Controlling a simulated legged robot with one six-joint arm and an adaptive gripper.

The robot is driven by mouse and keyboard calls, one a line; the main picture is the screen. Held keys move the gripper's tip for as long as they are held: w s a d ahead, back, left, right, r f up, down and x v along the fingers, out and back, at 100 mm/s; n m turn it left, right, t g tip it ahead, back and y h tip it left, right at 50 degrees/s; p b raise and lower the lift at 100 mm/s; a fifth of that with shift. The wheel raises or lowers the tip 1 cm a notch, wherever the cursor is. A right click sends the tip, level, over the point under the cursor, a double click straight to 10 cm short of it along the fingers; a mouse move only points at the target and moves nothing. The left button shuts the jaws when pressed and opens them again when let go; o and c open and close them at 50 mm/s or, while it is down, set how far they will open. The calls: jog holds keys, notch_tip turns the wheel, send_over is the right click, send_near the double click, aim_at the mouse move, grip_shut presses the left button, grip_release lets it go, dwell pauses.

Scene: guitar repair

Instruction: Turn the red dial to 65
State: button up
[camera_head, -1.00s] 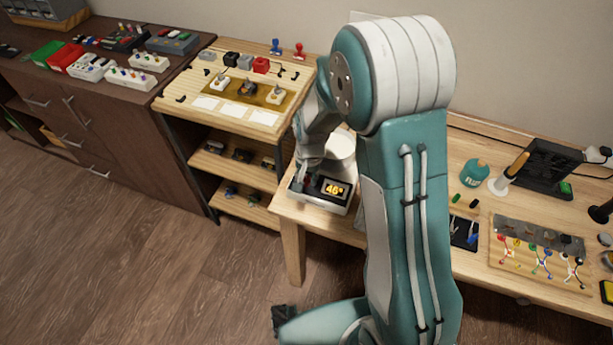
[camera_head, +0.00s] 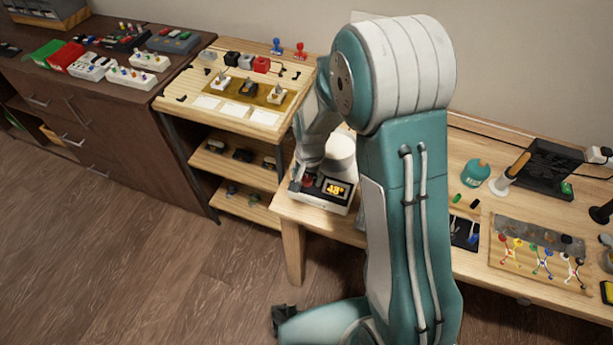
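A small white device with a dark face (camera_head: 325,204) stands on the wooden table's left end. Its lit yellow display (camera_head: 337,190) seems to read about 48, but the digits are blurred. The red dial (camera_head: 308,181) shows as a small red patch on the left of the face, partly hidden by my gripper. My gripper (camera_head: 303,174) points down over the dial, at or very close to it. Its fingers are too small and covered to tell whether they are open or shut on the dial.
A white round vessel (camera_head: 341,150) stands at the device's back. The wooden table (camera_head: 470,270) also holds a teal bottle (camera_head: 474,172), a soldering-type tool stand and clips at right. A wooden shelf (camera_head: 235,112) with pedals and stamps stands left, close to my arm.

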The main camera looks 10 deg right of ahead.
aim_at(309, 179)
notch_tip(309, 179, up, 12)
jog(key=shift+d, duration=0.3)
dwell(0.3)
jog(key=shift+s, duration=0.15)
jog(key=s+d+r+n+t, duration=0.2)
jog(key=s+d+r, duration=0.1)
jog(key=s+r, duration=0.4)
jog(key=s+d+r+n+t, duration=0.3)
jog(key=s+r, duration=0.5)
jog(key=s, duration=0.5)
jog(key=shift+s+d+r+h, duration=0.15)
jog(key=shift+s+r+h, duration=0.15)
jog(key=shift+s, duration=0.05)
